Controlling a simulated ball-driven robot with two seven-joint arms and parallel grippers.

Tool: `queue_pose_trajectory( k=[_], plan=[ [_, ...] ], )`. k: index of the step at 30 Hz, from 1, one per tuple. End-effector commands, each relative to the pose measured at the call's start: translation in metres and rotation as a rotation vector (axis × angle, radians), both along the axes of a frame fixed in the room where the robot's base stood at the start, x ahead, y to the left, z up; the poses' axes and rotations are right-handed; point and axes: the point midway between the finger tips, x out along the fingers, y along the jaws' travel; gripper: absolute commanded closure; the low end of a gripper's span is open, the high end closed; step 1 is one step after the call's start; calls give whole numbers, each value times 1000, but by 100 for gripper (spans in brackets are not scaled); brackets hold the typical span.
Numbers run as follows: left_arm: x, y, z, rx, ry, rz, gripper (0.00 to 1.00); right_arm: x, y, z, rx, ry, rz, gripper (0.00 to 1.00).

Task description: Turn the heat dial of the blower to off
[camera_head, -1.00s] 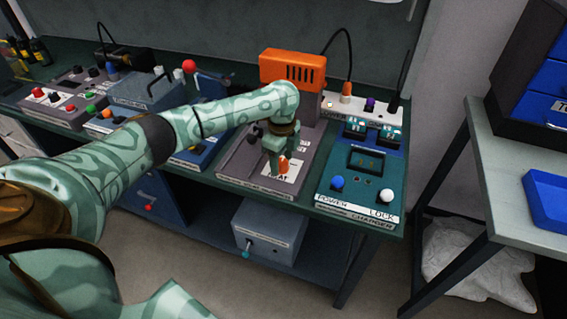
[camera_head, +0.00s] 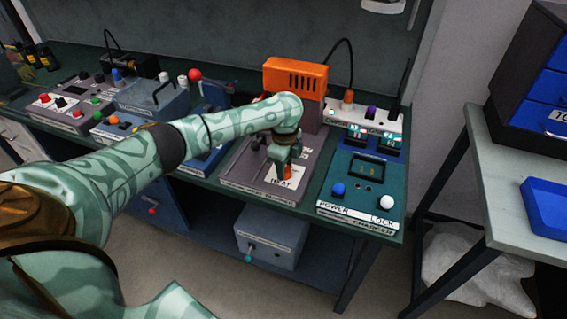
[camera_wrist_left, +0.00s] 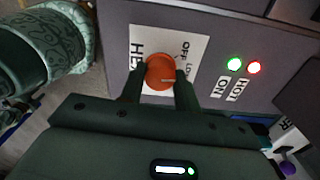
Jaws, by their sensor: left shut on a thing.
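The orange heat dial (camera_wrist_left: 160,72) is round and sits on a white label (camera_wrist_left: 196,48) with HEAT, OFF and LO printed on it. A pale mark on the dial points right in the left wrist view. My left gripper (camera_wrist_left: 161,82) is shut on the dial, with one finger on each side. In the head view my left gripper (camera_head: 284,163) reaches down over the dial and mostly hides it. The blower (camera_head: 293,79) has an orange housing and a grey base panel (camera_head: 240,166). My right gripper is not in view.
A green lit lamp (camera_wrist_left: 235,64) marked ON and a red lit lamp (camera_wrist_left: 254,67) marked HOT are beside the label. The charger (camera_head: 337,203) with blue and white knobs stands close on the right. Other control boxes (camera_head: 135,110) crowd the bench on the left.

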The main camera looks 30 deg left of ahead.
Motion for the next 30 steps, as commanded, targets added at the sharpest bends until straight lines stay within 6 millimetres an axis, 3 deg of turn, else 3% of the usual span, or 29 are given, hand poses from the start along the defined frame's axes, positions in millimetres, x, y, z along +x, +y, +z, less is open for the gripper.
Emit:
queue_pose_trajectory(
  k=[3, 12, 30],
  plan=[
    [-1, -1, 7, -2, 1, 82, 91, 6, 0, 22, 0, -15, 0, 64],
    [-1, -2, 6, -3, 2, 338, 91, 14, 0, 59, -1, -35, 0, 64],
    [0, -1, 0, -2, 2, 673, 91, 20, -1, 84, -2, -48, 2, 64]
  ],
)
